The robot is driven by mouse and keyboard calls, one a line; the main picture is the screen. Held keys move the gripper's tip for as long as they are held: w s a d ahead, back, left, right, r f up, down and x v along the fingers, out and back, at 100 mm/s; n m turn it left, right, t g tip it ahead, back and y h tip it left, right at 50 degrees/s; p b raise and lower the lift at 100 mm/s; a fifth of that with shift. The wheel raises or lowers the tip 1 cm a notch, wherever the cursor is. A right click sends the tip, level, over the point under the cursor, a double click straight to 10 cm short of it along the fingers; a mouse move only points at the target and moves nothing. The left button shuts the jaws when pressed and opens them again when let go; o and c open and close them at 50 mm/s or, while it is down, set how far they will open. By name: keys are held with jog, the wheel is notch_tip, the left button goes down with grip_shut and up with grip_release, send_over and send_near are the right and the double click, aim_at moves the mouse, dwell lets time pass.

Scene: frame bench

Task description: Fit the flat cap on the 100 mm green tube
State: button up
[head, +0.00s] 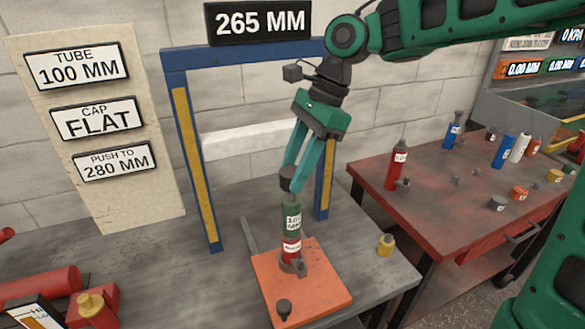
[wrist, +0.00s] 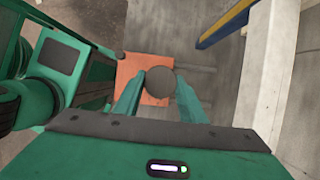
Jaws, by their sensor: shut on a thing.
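My gripper (head: 290,176) is shut on a dark round cap (head: 288,184), which also shows between the fingertips in the wrist view (wrist: 161,83). A green tube (head: 292,217) stands upright directly under the cap, on top of a red labelled section (head: 292,247). The tube's label is partly legible and seems to begin with 10. From the head view I cannot tell whether the cap touches the tube's top. In the wrist view the cap hides the tube. The stack stands in a dark holder on the orange plate (head: 325,290).
A blue and yellow frame (head: 196,150) stands behind, with a 265 MM display (head: 258,22) above. A board (head: 100,190) reads tube 100 MM, cap FLAT, push to 280 MM. A small yellow part (head: 385,246) lies right of the plate. The red table (head: 430,205) holds several tubes and caps.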

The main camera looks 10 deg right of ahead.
jog(key=shift+f, duration=1.9)
jog(key=o, duration=1.2)
jog(key=v, duration=1)
jog(key=shift+w+d+r, duration=0.1)
jog(key=shift+d+r, duration=0.1)
jog(key=shift+r, duration=0.15)
